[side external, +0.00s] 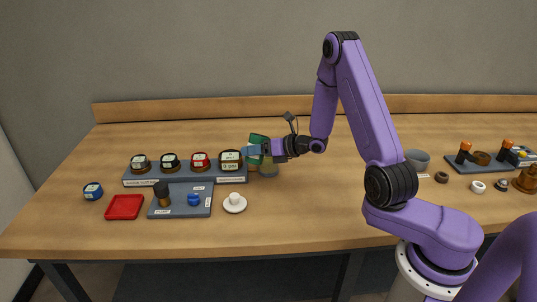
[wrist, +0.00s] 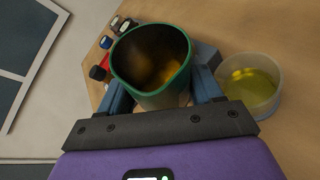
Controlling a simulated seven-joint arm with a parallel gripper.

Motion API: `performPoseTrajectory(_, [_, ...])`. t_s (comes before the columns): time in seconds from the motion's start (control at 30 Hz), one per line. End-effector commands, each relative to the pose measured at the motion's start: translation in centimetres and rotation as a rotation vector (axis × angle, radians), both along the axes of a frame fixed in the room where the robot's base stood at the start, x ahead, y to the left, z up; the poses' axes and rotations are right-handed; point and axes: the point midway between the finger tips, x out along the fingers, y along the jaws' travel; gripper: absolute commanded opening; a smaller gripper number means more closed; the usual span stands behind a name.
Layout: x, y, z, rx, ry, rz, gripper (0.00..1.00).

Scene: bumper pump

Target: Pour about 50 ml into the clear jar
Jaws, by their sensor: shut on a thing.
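My gripper (wrist: 160,92) is shut on a green cup (wrist: 125,62), one finger on each side. Its green rim faces the wrist camera, and the inside looks dark with an amber tint; how much it holds is unclear. In the side view the green cup (side external: 257,138) is at my fingertips, partly hidden by them, and seems tilted. The clear jar (wrist: 262,98) stands on the table just right of the cup in the wrist view, with yellow liquid in it. In the side view the jar (side external: 269,170) is below my gripper. I cannot make out a stream between them.
A grey rack (side external: 190,178) with several dark-lidded jars is left of the cup. In front are a grey tray (side external: 180,208), a red tray (side external: 124,207) and a white saucer (side external: 240,208). The table's middle is clear.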

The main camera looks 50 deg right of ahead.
Motion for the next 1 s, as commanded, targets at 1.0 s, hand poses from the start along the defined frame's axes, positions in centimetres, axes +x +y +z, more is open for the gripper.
performPoseTrajectory(1.0, [-0.6, 2.7, -1.6, -0.460, -0.077, 0.006, 0.29])
